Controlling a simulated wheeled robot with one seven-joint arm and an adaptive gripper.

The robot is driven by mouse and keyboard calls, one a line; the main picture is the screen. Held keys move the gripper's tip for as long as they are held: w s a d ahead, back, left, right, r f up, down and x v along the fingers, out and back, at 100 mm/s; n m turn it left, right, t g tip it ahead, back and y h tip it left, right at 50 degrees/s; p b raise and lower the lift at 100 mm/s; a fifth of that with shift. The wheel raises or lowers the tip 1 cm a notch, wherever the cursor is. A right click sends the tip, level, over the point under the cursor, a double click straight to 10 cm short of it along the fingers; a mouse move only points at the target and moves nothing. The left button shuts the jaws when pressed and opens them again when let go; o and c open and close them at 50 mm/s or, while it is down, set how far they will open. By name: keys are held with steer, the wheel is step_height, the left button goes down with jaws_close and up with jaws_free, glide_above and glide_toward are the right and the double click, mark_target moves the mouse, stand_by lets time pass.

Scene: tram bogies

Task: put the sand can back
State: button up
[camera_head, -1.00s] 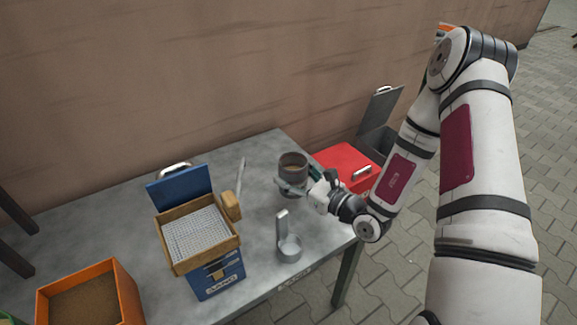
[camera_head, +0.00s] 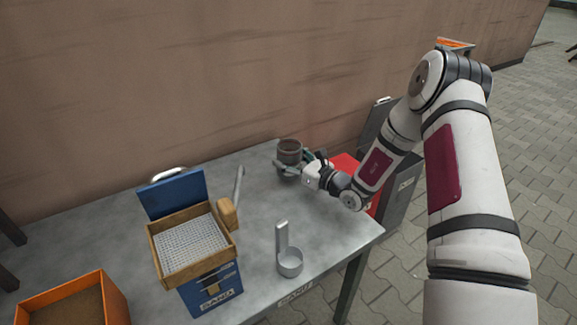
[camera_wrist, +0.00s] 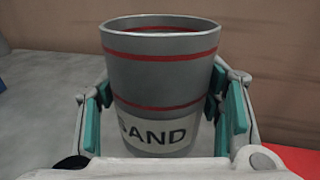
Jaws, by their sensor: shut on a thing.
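The sand can (camera_head: 290,151) is a grey, tapered can with red bands and a white label reading SAND. It is upright near the back right corner of the table in the head view. It fills the middle of the wrist view (camera_wrist: 160,75), with its rim at the top. My gripper (camera_head: 288,168) is shut on the can, with its teal-padded fingers on both sides. The can's lower end is partly hidden, and I cannot tell whether it touches the table.
The grey table (camera_head: 255,258) holds a metal scoop (camera_head: 289,262), a blue SAND box (camera_head: 212,289) with a wooden sieve (camera_head: 192,244) on it, and a wooden-handled tool (camera_head: 228,213). An orange bin (camera_head: 78,303) is front left. A red box (camera_head: 345,165) stands beyond the table's right edge.

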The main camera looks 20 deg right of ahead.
steer(key=shift+f, duration=1)
steer(key=shift+f+b, duration=0.15)
steer(key=shift+b, duration=0.2)
steer(key=o, duration=1.2)
